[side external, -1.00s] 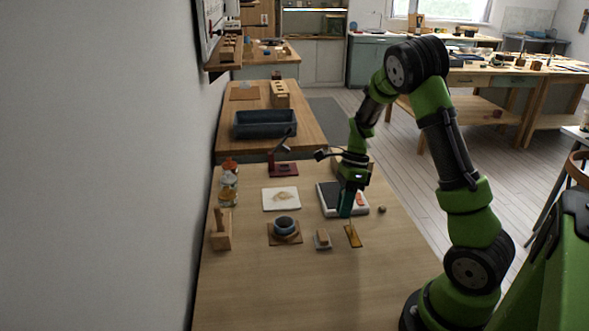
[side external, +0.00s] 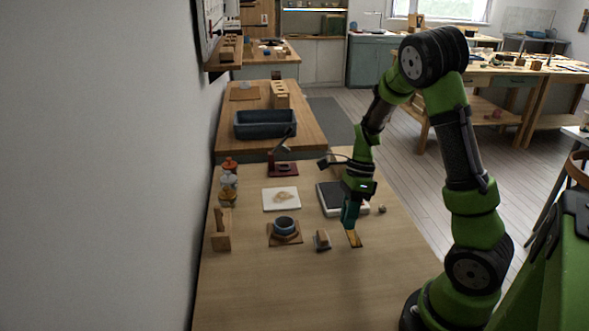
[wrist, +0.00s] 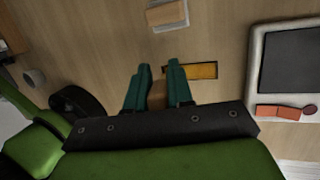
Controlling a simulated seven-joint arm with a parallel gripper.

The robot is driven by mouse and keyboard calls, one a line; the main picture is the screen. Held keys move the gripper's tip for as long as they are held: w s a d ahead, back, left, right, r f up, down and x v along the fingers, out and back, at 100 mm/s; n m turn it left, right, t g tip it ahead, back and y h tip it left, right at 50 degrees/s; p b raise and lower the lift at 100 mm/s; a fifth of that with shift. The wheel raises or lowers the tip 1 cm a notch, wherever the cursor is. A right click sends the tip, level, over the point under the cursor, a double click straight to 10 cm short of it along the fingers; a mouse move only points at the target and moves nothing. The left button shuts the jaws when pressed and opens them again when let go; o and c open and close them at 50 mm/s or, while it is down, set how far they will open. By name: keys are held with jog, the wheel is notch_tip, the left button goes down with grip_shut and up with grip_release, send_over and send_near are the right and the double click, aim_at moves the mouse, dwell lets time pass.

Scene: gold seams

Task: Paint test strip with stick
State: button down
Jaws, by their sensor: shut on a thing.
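The test strip, a flat golden-yellow piece (side external: 354,239), lies on the near table; it also shows in the wrist view (wrist: 190,71), in front of the fingers. My gripper (side external: 348,224) points down right beside the strip's far end, in front of the scale. In the wrist view, my gripper's teal fingers (wrist: 158,80) are closed on a short brown piece that looks like the stick (wrist: 157,95). Most of the stick is hidden by the fingers, and its tip is not clear. I cannot tell whether it touches the strip.
A scale (side external: 328,197) stands behind my gripper. A small block on a grey base (side external: 322,241) lies left of the strip. Further left are a bowl (side external: 285,224), a stained white tile (side external: 281,200), a wooden holder (side external: 221,230) and jars (side external: 229,182). The near table front is clear.

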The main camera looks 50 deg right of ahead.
jog(key=shift+s+a, duration=0.3)
jog(key=shift+r, duration=3)
jog(key=shift+r, duration=1.5)
